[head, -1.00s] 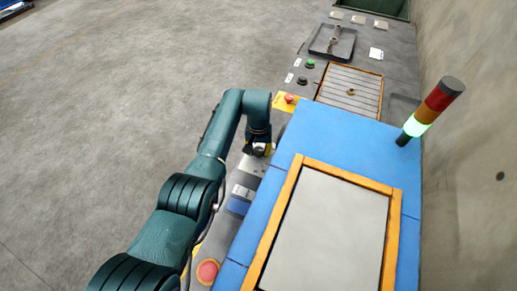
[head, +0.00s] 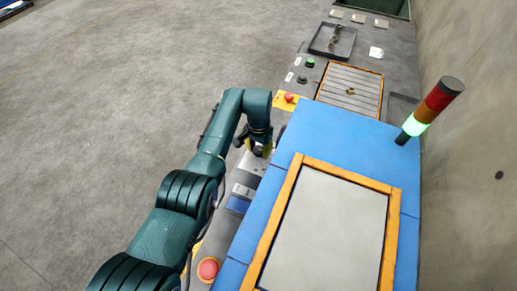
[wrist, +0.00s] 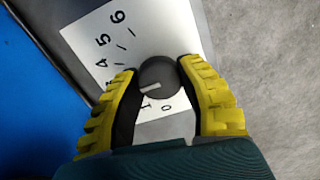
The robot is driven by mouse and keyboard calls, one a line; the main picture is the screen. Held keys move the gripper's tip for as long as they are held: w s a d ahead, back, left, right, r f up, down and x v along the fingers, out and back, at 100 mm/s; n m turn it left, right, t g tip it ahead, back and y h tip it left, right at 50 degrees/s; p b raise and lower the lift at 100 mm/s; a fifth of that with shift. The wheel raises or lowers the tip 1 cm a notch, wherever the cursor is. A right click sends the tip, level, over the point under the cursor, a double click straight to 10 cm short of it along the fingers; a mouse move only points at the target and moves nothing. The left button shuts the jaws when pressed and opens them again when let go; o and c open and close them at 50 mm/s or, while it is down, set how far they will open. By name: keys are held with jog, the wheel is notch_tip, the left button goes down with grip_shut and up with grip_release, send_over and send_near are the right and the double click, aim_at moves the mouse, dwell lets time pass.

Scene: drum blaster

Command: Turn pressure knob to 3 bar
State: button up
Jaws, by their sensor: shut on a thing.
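The pressure knob (wrist: 158,77) is a dark round knob with a pale pointer mark, on a light dial plate (wrist: 92,30) in the wrist view. The plate shows 6, 5, 4, part of the 3, then 1 and 0. The pointer mark faces left and slightly down, toward the stretch between 3 and 1. My left finger hides the 2 and part of the 3. My gripper (wrist: 157,73) is shut on the knob, with a yellow-and-black finger on each side. In the head view, my gripper (head: 256,150) is at the grey panel beside the blue cabinet; the knob is hidden there.
A red emergency button (head: 208,269) is on the near panel, and another red button (head: 289,98) is on a yellow plate beyond my gripper. The blue cabinet (head: 340,133) stands right of my arm, with a signal tower (head: 432,110) lit green. Open floor lies to the left.

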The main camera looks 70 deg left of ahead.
aim_at(259, 149)
jog(key=shift+s+f, duration=0.1)
jog(key=shift+f, duration=0.15)
jog(key=o, duration=1.2)
jog(key=shift+r, duration=0.1)
jog(key=shift+o, duration=0.2)
jog(key=shift+r, duration=0.1)
notch_tip(259, 149, up, 12)
